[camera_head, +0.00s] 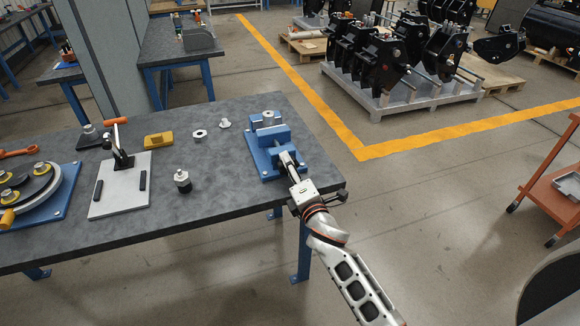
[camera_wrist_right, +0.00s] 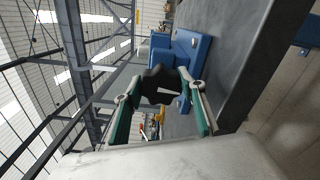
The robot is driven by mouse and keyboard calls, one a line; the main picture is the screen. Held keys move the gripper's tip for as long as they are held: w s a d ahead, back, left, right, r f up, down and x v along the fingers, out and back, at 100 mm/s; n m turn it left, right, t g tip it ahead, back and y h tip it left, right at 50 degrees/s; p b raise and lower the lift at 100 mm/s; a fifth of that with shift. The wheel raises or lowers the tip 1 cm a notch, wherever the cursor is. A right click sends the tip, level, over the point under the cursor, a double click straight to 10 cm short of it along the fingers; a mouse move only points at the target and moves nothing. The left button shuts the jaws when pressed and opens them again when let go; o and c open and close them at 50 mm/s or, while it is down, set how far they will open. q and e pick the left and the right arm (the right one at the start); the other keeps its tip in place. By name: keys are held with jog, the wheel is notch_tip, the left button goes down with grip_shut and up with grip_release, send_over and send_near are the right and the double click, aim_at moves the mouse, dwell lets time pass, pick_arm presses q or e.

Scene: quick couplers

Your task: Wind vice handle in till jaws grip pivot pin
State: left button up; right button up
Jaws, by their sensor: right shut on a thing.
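The blue vice (camera_head: 262,152) stands near the right end of the workbench, and its blue body also shows in the right wrist view (camera_wrist_right: 190,50). A short grey metal cylinder (camera_head: 267,117), perhaps the pivot pin, shows at its far jaw; I cannot tell whether the jaws touch it. My right gripper (camera_head: 287,159) is at the vice's near end. In the right wrist view its green-padded fingers (camera_wrist_right: 160,92) are shut on the dark lobed vice handle (camera_wrist_right: 157,82). The head view hides most of the handle behind the gripper. My left gripper is not in view.
On the bench (camera_head: 225,215) are a grey plate with a toggle clamp (camera_head: 120,190), a yellow block (camera_head: 158,140), a metal ring (camera_head: 199,135), a dark fitting (camera_head: 183,181) and a round fixture (camera_head: 30,195). Bare bench lies left of the vice. An orange cart (camera_head: 545,190) stands right.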

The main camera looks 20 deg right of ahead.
jog(key=m, duration=0.3)
jog(key=shift+m+p, duration=0.35)
jog(key=shift+m, duration=0.05)
jog(key=m, duration=0.2)
jog(key=shift+m+p, duration=0.3)
jog(key=shift+f+m, duration=0.1)
jog(key=shift+m, duration=1.1)
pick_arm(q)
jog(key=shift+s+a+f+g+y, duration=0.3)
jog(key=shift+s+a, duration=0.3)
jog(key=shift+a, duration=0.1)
pick_arm(e)
jog(key=shift+m, duration=0.4)
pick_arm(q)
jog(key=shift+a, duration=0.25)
pick_arm(e)
jog(key=o, duration=1.1)
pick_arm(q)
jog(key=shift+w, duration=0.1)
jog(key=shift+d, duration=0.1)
